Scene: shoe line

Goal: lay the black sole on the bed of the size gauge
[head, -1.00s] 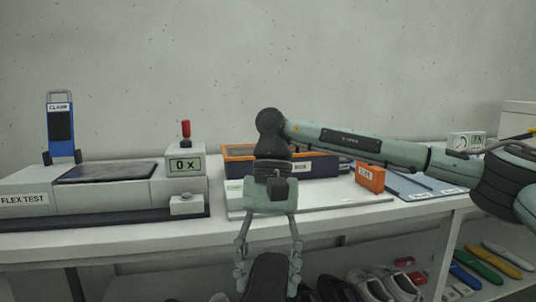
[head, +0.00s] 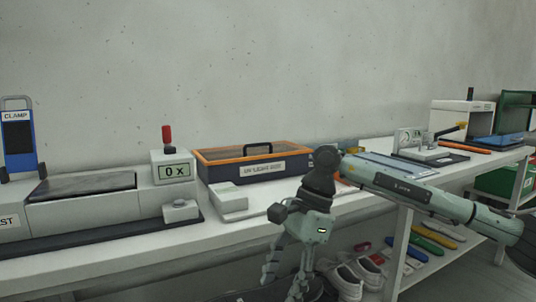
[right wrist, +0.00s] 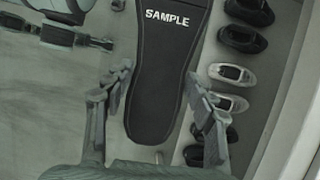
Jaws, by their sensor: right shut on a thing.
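The black sole (right wrist: 158,75), marked SAMPLE, hangs in my right gripper (right wrist: 163,88), which is shut on its narrower end from both sides. In the head view my right gripper (head: 285,278) is at the bottom edge, in front of the bench and below its top; the sole is mostly cut off there. What looks like the size gauge is a pale flat bed (head: 263,211) with a grey end block (head: 228,200) on the bench. My right arm hides its right part. Grey jointed parts at the upper left of the right wrist view may be my left gripper; its state is unclear.
The UV light box (head: 254,163) stands behind the bed. The flex tester (head: 85,200) is at left, with a blue clamp (head: 18,140). A dial instrument (head: 410,140) stands farther right. Several shoes (right wrist: 230,73) lie on the lower shelf.

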